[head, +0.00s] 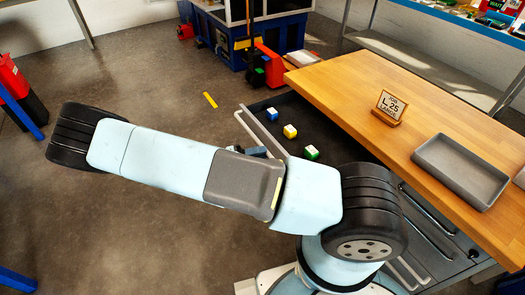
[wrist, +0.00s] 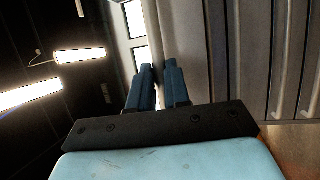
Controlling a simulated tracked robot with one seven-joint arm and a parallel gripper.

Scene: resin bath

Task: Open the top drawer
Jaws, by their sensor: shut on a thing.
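The top drawer (head: 270,138) stands open from the wooden-topped bench, its dark inside showing in the head view. A blue block (head: 272,114), a yellow block (head: 290,131) and a green block (head: 312,152), each with a white face, lie in it. The drawer's long pale handle (head: 250,130) runs along its front, and a pale bar (wrist: 152,30) runs up between my fingers in the wrist view. My gripper (wrist: 159,70) is shut on this handle. In the head view my arm hides most of the gripper and the near part of the drawer.
On the bench top (head: 345,85) stand a small sign (head: 389,105) and an empty grey tray (head: 460,170). Lower handles (head: 430,210) show on the bench front at the right. A blue machine (head: 235,40) stands at the back.

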